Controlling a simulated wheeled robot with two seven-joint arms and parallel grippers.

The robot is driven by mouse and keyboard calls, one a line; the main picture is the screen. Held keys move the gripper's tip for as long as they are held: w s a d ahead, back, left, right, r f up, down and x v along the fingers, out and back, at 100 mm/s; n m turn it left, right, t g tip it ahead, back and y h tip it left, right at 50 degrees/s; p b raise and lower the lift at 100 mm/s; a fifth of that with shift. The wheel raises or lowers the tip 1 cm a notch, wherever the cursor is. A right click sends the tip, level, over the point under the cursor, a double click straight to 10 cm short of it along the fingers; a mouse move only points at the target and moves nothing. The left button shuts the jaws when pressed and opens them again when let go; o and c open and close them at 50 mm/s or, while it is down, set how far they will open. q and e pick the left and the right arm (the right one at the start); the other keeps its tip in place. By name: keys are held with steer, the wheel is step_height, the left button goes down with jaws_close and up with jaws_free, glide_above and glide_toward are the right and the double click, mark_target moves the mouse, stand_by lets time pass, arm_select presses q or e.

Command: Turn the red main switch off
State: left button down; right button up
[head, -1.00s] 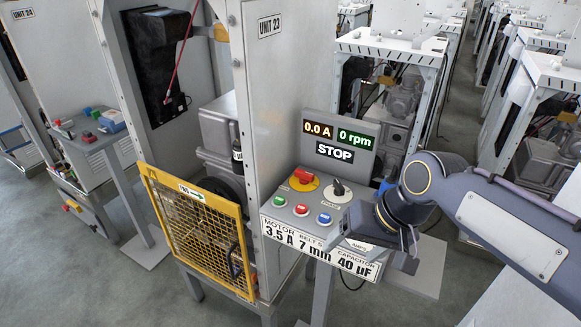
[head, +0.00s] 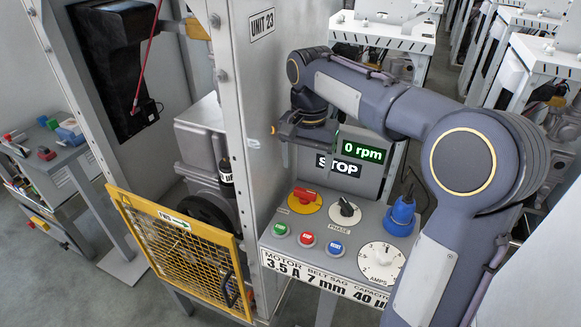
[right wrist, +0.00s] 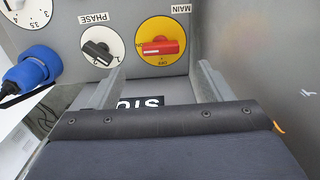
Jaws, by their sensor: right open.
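The red main switch (head: 304,195) sits on a yellow disc on the sloped control panel (head: 346,218). In the right wrist view, which is upside down, the red handle (right wrist: 160,47) lies crosswise, one end by the ON mark; the OFF mark is on the disc's display side. My right gripper (head: 308,148) is above and behind the switch, in front of the display, not touching the switch. Its two fingers (right wrist: 160,78) are apart with nothing between them, pointing toward the switch. My left gripper is not in view.
The black phase knob (head: 345,210) is beside the switch. Green, red and blue buttons (head: 307,239), an amps dial (head: 381,262) and a blue plug (head: 401,213) share the panel. The cabinet wall (head: 256,130) stands close on the left. The display (head: 360,151) is partly hidden by my arm.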

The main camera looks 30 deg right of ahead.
mark_target(305, 191)
steer(key=shift+w+f, duration=0.1)
steer(key=shift+w, duration=0.15)
steer(key=f, duration=0.7)
steer(key=shift+s+f, duration=0.2)
steer(key=c, duration=1)
